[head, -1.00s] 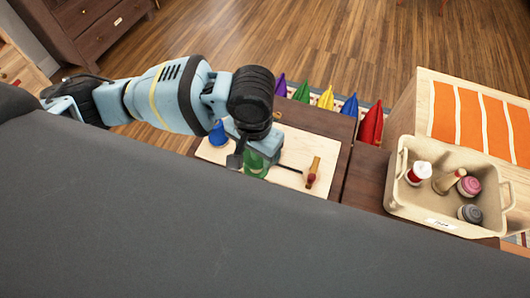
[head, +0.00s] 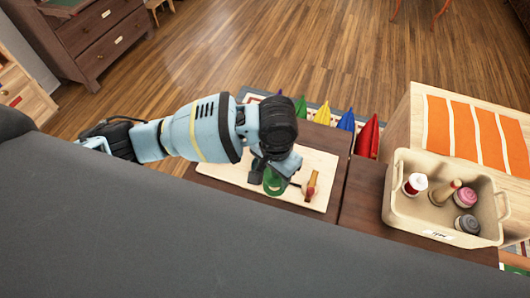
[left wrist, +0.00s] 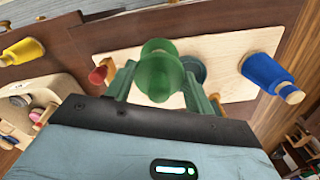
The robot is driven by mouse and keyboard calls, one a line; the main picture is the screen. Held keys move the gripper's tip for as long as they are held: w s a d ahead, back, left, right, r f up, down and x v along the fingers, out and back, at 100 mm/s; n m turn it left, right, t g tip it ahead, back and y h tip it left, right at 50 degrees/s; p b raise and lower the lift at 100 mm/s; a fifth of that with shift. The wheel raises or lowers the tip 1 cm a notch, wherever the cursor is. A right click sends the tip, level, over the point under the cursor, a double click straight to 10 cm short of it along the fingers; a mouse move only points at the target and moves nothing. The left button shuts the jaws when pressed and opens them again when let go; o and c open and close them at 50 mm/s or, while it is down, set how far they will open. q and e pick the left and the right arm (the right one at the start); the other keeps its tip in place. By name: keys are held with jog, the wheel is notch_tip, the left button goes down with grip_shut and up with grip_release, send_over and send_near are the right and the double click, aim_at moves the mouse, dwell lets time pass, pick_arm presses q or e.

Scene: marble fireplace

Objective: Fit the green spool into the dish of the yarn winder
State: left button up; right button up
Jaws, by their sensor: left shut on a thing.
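The green spool (head: 273,184) is in my left gripper (head: 270,172), over the pale wooden board. In the left wrist view the spool (left wrist: 158,72) sits between the two fingers of the left gripper (left wrist: 160,85), which is shut on it. A dark teal round part (left wrist: 192,69) shows just behind the spool, perhaps the winder's dish; I cannot tell whether they touch. A red and wooden handle-like piece (head: 311,187), apparently of the winder, stands right of the spool. My right gripper is not in view.
The board (head: 325,165) lies on a dark table (head: 362,195). A beige crate (head: 399,205) with several spools stands at the right. The left wrist view shows a blue spool (left wrist: 268,74) at right and a yellow one (left wrist: 24,50) at left. Coloured pointed shapes (head: 368,138) stand beyond the table.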

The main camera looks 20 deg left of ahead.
pick_arm(q)
jog(key=w+a, duration=0.4)
jog(key=w, duration=0.2)
jog(key=shift+w+f+b, duration=0.15)
jog(key=shift+f+b, duration=0.15)
jog(key=shift+f, duration=0.05)
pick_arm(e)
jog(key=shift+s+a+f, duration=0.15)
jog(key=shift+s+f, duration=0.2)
pick_arm(q)
jog(key=shift+a, duration=0.1)
jog(key=f, duration=0.2)
jog(key=w+f, duration=0.1)
jog(key=shift+a+f, duration=0.25)
jog(key=shift+a, duration=0.1)
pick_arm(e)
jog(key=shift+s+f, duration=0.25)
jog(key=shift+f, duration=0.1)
pick_arm(q)
jog(key=shift+f, duration=0.2)
jog(key=o, duration=0.9)
jog(key=shift+o, duration=0.5)
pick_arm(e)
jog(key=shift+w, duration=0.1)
